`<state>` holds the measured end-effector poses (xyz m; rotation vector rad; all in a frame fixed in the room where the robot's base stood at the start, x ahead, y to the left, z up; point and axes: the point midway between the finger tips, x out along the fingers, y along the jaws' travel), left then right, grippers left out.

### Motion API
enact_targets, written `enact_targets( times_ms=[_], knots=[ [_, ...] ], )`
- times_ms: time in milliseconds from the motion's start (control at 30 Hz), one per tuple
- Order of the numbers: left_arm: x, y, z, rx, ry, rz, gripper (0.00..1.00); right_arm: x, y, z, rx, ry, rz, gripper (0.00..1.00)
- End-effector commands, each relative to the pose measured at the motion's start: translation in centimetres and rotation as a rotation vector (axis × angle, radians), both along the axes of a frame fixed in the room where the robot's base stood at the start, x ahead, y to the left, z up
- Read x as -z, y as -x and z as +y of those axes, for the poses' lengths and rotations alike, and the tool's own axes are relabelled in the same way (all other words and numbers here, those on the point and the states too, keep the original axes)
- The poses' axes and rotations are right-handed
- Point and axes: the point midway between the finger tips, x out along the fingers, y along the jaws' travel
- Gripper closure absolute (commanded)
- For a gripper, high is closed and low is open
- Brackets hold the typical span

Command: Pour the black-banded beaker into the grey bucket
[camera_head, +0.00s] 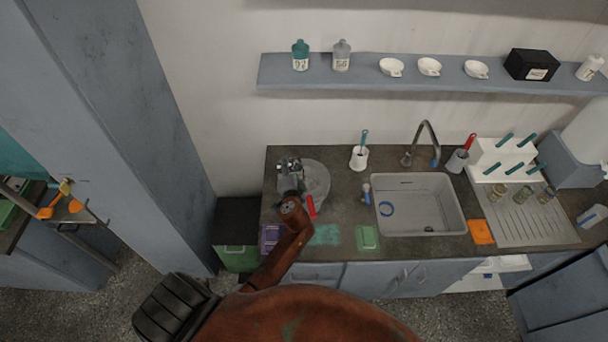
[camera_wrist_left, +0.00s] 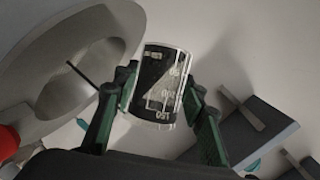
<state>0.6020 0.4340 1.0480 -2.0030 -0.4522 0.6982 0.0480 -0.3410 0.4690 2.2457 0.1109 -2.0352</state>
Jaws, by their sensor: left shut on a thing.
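The grey bucket (camera_head: 318,176) stands at the left end of the counter in the head view. My left gripper (camera_head: 291,180) is over its left side. In the left wrist view, the left gripper's green fingers (camera_wrist_left: 155,110) are shut on the black-banded beaker (camera_wrist_left: 160,85), a clear glass with a dark band and white markings. The beaker also shows small above the gripper in the head view (camera_head: 288,164). A round grey rim, likely the bucket, is behind it in the wrist view. I cannot tell the beaker's exact tilt or its contents. My right gripper is not in view.
A red-handled tool (camera_head: 311,206) lies close to the bucket. A white holder (camera_head: 359,157) stands behind, and a sink (camera_head: 420,205) is to the right. A green sponge (camera_head: 367,238) lies near the front edge. The shelf (camera_head: 430,75) is on the wall above.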

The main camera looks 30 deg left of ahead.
Motion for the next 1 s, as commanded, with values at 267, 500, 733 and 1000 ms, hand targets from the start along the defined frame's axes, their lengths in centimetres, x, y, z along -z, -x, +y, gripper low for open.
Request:
enact_targets(
  times_ms=[267, 500, 733, 1000],
  knots=[
    [0.02, -0.03, -0.01, 0.000, -0.013, 0.003, 0.90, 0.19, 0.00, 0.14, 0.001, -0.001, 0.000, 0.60],
    [0.07, -0.04, -0.04, 0.001, -0.024, 0.007, 0.90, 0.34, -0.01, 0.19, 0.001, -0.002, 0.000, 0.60],
    [0.13, -0.05, -0.06, 0.001, -0.033, 0.010, 0.90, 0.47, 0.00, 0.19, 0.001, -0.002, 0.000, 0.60],
    [0.19, -0.07, -0.08, 0.001, -0.046, 0.015, 0.90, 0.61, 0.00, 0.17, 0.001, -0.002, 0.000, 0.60]
  ],
)
